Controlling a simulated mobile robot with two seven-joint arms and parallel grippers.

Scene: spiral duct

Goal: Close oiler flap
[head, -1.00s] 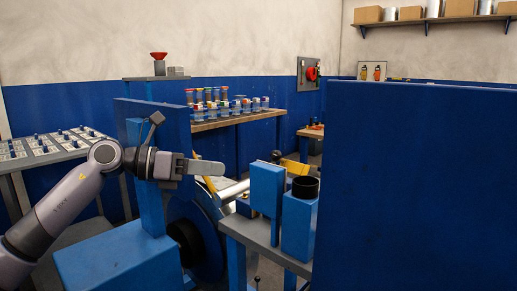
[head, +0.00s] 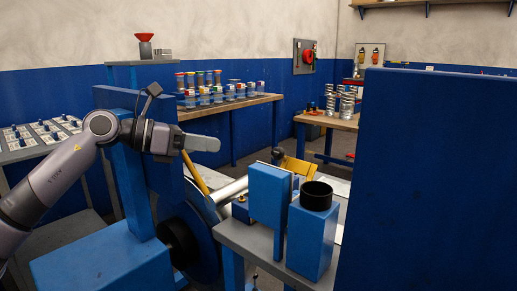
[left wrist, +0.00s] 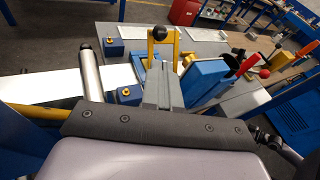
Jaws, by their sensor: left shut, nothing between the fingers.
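My left gripper (head: 204,143) reaches in from the left in the head view. Its grey fingers are shut and empty, held in the air beside a blue upright machine panel (head: 128,100). In the left wrist view the shut fingers (left wrist: 161,86) point away from the wrist. No part can be surely told as the oiler flap. A blue box with a black round cup (head: 316,195) and a blue upright plate (head: 268,195) stand on a grey bench to the right, apart from the gripper. A yellow part (head: 297,168) shows behind them. My right gripper is not in view.
A large blue panel (head: 440,180) blocks the right side. A silver roller (head: 230,190) and a blue wheel (head: 203,240) lie below the gripper. The left wrist view shows a yellow frame (left wrist: 150,48) with a black knob, and red handles (left wrist: 248,64).

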